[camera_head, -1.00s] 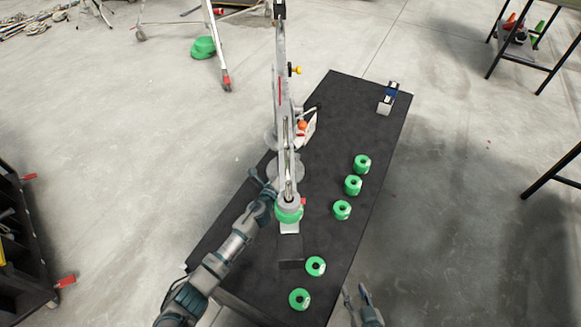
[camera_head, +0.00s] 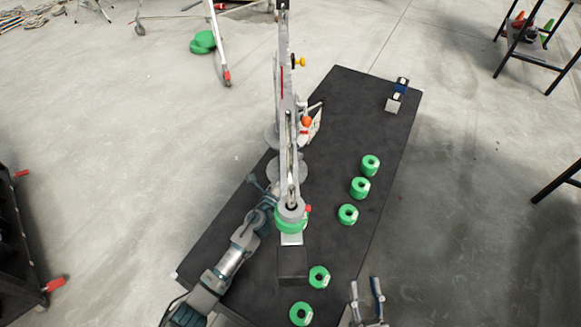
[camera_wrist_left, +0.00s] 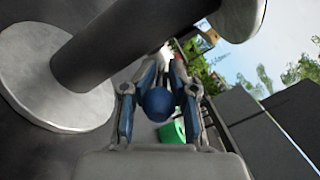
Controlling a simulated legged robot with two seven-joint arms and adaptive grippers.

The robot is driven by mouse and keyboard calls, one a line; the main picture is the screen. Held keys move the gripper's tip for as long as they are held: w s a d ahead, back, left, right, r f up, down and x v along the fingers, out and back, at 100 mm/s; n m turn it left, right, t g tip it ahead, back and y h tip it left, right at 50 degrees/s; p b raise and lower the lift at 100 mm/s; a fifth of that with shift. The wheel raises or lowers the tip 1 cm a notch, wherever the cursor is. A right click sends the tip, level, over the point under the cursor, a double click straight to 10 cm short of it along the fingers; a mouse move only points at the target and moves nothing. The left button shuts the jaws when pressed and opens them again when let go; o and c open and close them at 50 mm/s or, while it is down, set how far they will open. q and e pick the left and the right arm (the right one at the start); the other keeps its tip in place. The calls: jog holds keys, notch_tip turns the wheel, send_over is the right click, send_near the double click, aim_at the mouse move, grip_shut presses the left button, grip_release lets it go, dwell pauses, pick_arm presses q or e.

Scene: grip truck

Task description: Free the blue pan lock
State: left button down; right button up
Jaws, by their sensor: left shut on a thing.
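In the left wrist view a round blue knob (camera_wrist_left: 158,103), which looks like the blue pan lock, sits between the fingers of my left gripper (camera_wrist_left: 162,88), which is shut on it. In the head view my left gripper (camera_head: 266,192) is beside the grey metal arm of the rig (camera_head: 290,150), left of its green-ringed end (camera_head: 290,224). The knob is hidden there. My right gripper (camera_head: 366,288) is open and empty, off the right edge of the black table (camera_head: 235,215).
Several green rolls (camera_head: 360,188) lie along the right side of the table. An orange knob (camera_head: 306,121) is on the rig. A dark shelf cart (camera_head: 20,250) stands at the left.

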pick_arm(q)
jog(key=c, duration=1.2)
grip_release()
jog(key=shift+s+d+f, duration=0.2)
jog(key=shift+s+d, duration=0.1)
jog(key=shift+d, duration=0.3)
jog(key=shift+a, duration=0.15)
jog(key=v, duration=1)
jog(key=shift+s+a, duration=0.15)
jog(key=shift+s, duration=0.2)
jog(key=shift+s+a+f, duration=0.1)
jog(key=shift+s, duration=0.35)
